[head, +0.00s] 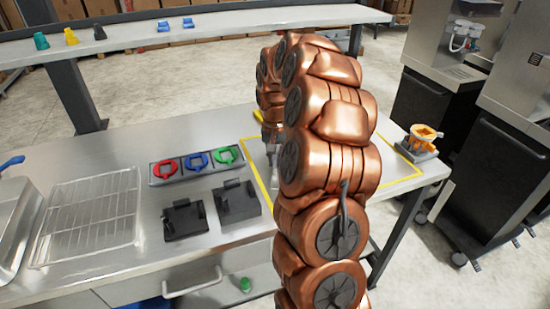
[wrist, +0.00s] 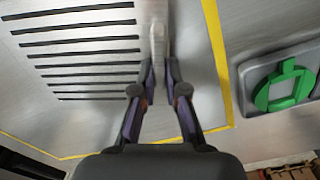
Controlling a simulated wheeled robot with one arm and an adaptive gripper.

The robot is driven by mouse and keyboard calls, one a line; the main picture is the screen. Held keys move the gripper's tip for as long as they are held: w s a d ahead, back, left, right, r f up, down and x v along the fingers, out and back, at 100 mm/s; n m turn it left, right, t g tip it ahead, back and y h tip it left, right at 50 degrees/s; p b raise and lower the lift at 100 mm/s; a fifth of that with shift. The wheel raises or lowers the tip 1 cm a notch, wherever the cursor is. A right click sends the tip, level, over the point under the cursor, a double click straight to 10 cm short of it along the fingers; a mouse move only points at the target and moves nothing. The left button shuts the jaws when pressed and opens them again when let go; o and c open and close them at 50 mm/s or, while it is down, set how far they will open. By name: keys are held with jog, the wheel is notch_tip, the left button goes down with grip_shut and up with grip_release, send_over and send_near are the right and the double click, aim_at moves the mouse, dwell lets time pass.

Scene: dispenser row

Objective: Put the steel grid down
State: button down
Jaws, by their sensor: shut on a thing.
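The steel grid (wrist: 85,42) is a bright metal plate with several dark parallel slots, seen left of the fingers in the wrist view. My gripper (wrist: 160,75) is shut on a thin pale metal strip that appears to be part of the grid. The grid is over or on the area inside a yellow outline (wrist: 222,75); I cannot tell whether it touches the table. In the head view, my copper arm hides the grid and most of my gripper (head: 272,145).
Left of the outline (head: 262,188) are a rack with red, blue and green rings (head: 196,163), two black holders (head: 184,218) and a wire rack (head: 90,215). An orange-topped device (head: 422,140) stands at the table's right end. Dispensers (head: 455,60) stand beyond.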

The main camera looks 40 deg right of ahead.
jog(key=c, duration=1.2)
grip_release()
notch_tip(320, 180, up, 12)
jog(key=b, duration=0.2)
jog(key=shift+b, duration=0.4)
